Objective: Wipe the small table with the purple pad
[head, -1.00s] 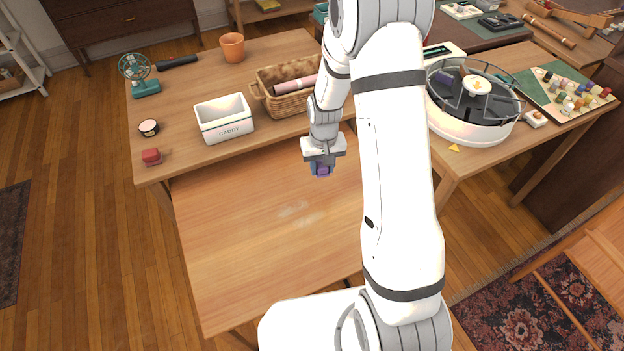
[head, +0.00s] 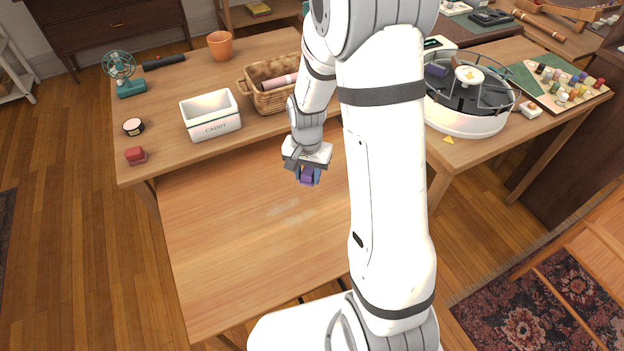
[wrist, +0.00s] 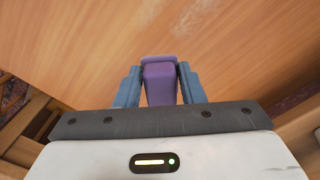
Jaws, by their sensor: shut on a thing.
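The small table (head: 230,255) is a bare light-wood top in the middle of the head view. Faint whitish smudges (head: 290,212) lie near its middle, and a whitish patch (wrist: 187,10) shows at the top of the wrist view. My gripper (head: 308,180) is over the far part of the small table, pointing down, shut on the purple pad (wrist: 160,82). The pad sits between the two blue fingers in the wrist view. Its lower end is hard to see, so I cannot tell if it touches the tabletop. The smudges are nearer the front than the pad.
A round white tray (head: 465,100) stands on the right table. The small table's front is clear.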

